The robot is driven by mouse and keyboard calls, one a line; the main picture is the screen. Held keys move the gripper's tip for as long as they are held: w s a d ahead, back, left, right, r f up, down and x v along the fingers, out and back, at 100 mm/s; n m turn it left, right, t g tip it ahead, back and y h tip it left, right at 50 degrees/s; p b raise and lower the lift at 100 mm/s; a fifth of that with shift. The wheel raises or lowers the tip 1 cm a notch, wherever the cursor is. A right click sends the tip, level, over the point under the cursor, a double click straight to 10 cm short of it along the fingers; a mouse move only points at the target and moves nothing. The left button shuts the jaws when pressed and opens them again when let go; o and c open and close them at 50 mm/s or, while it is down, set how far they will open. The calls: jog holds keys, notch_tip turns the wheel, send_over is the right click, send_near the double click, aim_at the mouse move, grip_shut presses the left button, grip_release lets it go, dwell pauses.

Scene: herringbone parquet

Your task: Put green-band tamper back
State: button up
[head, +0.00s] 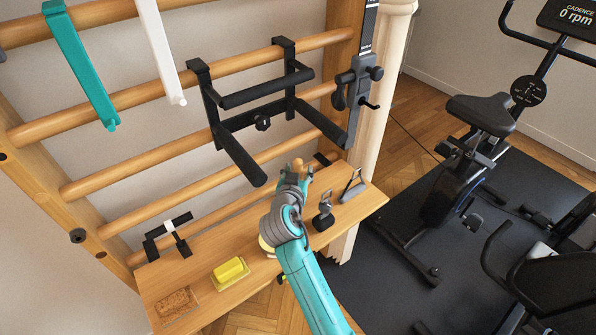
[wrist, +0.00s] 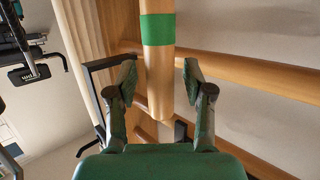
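The tamper (wrist: 158,70) is a pale wooden cylinder with a green band (wrist: 157,28) in the wrist view. It runs from the top edge down between my fingers, and its upper part is cut off. My gripper (wrist: 160,78) is open, with one finger on each side of the tamper and a narrow gap on both sides. In the head view my gripper (head: 303,172) is above the right half of the wooden shelf (head: 205,270). A small wooden piece shows at its tip; the green band is not visible there.
A yellow block (head: 230,270) on a small tray and a brown block (head: 175,304) stand on the shelf's left part. Black stands (head: 323,215) (head: 353,187) are at the right. Black dip bars (head: 245,155) jut out above. An exercise bike (head: 465,160) is farther right.

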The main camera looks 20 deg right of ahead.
jog(key=shift+r, duration=0.1)
jog(key=shift+s+a+r, duration=0.1)
jog(key=shift+s, duration=0.05)
jog(key=v, duration=1.1)
jog(key=shift+s+a, duration=0.2)
jog(key=shift+s, duration=0.1)
jog(key=shift+r, duration=0.1)
